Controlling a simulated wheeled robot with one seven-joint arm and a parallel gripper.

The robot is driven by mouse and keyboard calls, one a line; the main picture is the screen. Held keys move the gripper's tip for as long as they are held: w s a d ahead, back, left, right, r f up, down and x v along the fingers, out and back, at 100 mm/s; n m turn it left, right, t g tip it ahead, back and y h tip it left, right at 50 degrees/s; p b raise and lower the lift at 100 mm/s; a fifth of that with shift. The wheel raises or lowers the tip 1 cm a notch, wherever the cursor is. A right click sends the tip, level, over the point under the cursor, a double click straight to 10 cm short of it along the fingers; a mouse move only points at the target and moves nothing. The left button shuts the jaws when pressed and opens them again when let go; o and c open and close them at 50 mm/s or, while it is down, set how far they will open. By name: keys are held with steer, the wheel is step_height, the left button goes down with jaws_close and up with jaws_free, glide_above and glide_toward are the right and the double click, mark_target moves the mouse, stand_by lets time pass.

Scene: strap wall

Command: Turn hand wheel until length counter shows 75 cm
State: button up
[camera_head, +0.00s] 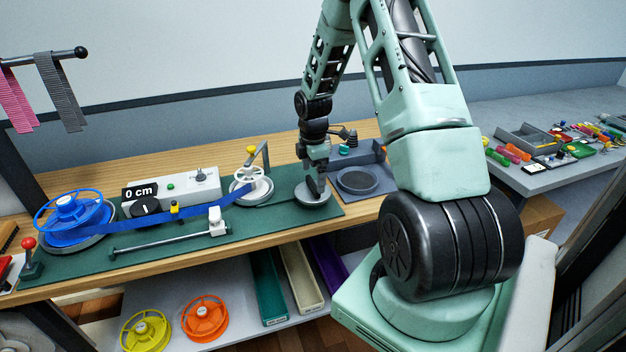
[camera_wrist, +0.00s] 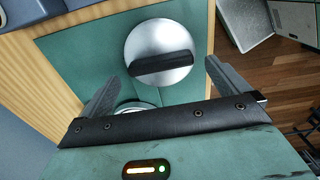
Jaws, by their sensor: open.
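The length counter (camera_head: 140,190) at the left of the green mat reads 0 cm. A round silver disc with a black bar across it, apparently the hand wheel (camera_head: 313,197), sits at the mat's right end. It shows from above in the wrist view (camera_wrist: 144,38). My gripper (camera_head: 316,188) is over this wheel, pointing down. In the wrist view my gripper (camera_wrist: 163,70) is open, its fingers wide apart, with the bar ahead between them. I cannot tell whether they touch it. A blue strap (camera_head: 150,221) runs from a blue reel (camera_head: 70,215) to a white spool (camera_head: 250,187).
A metal rod (camera_head: 165,238) lies in front of the strap. A grey fixture with a round dish (camera_head: 357,180) stands close right of the wheel. A red-knobbed lever (camera_head: 30,255) is at far left. Yellow (camera_head: 145,332) and orange (camera_head: 205,319) reels lie on the lower shelf.

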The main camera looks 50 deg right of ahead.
mark_target(313, 182)
steer(key=shift+f, duration=1.7)
steer(key=c, duration=0.9)
steer(key=shift+o, duration=0.2)
steer(key=shift+m, duration=0.3)
steer(key=m, duration=0.5)
steer(key=m+b, duration=0.1)
steer(key=m, duration=0.5)
steer(key=shift+w+m, duration=0.1)
steer(key=shift+m, duration=0.2)
steer(key=m+b, duration=0.1)
steer(key=m, duration=1)
steer(key=shift+r+m, duration=0.1)
steer(key=shift+m, duration=0.2)
